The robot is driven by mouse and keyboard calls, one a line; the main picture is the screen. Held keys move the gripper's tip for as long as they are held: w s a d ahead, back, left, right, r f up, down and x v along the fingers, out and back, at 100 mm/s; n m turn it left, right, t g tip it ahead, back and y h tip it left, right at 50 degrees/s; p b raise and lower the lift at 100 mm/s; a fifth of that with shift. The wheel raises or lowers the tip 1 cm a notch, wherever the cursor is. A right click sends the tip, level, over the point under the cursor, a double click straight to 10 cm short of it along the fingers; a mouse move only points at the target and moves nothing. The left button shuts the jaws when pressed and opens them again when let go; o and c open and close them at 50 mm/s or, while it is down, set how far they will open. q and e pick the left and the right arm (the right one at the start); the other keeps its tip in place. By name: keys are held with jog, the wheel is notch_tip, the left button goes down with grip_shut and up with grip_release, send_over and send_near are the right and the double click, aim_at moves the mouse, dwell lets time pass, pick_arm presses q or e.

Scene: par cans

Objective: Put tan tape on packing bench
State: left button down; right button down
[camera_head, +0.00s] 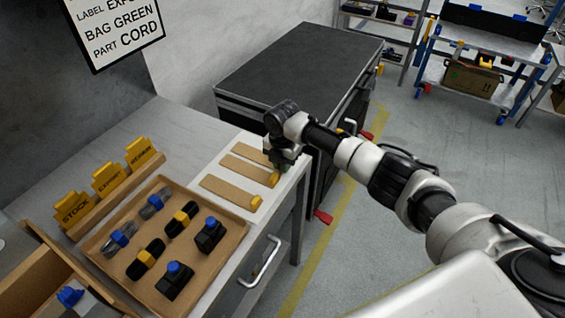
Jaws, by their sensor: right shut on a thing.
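The packing bench (165,128) appears to be the grey table at the left. A white board (205,200) lies at its right end. On the board are three flat tan strips, a near one (226,189), a middle one (245,168) and a far one (249,151). The near and middle strips have yellow ends. I cannot tell for sure which of these is the tan tape. My right gripper (283,164) is low over the board's right edge, beside the far strip's end. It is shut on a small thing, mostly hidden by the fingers. My left gripper is not in view.
A brown tray (215,262) on the bench holds several blue-, yellow- and black-marked parts. Yellow cards (105,180) stand behind it. An open box (40,262) is at the lower left. A dark-topped cabinet (300,68) stands behind. The floor at the right is mostly clear.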

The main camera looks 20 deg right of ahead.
jog(key=shift+f, duration=0.1)
jog(key=c, duration=1.1)
grip_release()
notch_tip(320, 180, up, 12)
